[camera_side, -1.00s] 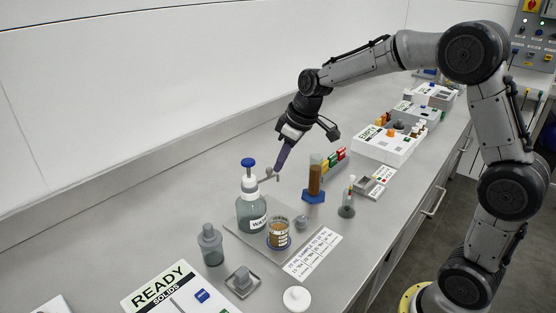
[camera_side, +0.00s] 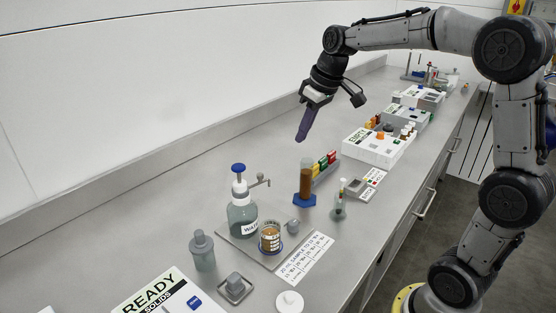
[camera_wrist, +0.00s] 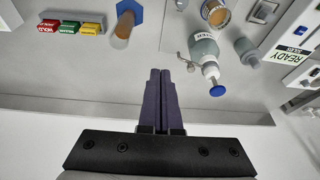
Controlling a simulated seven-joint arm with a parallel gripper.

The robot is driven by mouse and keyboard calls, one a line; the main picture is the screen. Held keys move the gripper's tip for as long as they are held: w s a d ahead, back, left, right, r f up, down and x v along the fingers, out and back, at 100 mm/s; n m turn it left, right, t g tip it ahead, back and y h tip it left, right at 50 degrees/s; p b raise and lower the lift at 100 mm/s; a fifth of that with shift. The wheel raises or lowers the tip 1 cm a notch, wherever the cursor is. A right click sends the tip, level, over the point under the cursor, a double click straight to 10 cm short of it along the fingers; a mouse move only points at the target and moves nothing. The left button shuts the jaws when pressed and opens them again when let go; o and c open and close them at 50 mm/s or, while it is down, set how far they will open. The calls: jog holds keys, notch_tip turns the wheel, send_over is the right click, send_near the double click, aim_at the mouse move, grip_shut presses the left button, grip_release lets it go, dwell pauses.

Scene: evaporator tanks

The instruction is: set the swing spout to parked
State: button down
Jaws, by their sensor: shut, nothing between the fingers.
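The swing spout (camera_side: 260,182) is a thin grey arm with a small knob, on the head of a glass bottle (camera_side: 241,217) with a blue cap (camera_side: 238,168). In the side view it points right, away from the bottle. In the wrist view the spout (camera_wrist: 186,60) lies right of my fingertips, and the bottle (camera_wrist: 203,46) is beyond it. My gripper (camera_side: 301,138) has dark purple fingers, shut and empty, above the bench and apart from the spout. The closed fingers show in the wrist view (camera_wrist: 160,72). No parked marking can be made out.
A beaker of brown liquid (camera_side: 270,238) stands right of the bottle on a grey plate. A brown cylinder on a blue foot (camera_side: 306,181) and a coloured rack (camera_side: 325,166) stand further right. A grey stoppered bottle (camera_side: 202,252) is in front. The bench toward the wall is clear.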

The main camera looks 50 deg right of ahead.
jog(key=s+a+m, duration=0.2)
jog(key=a, duration=0.1)
send_near(258, 183)
notch_tip(258, 183, down, 5)
jog(key=s, duration=0.1)
jog(key=shift+w+d+n+h, duration=0.15)
jog(key=shift+w+n+h, duration=0.2)
jog(key=shift+w, duration=0.25)
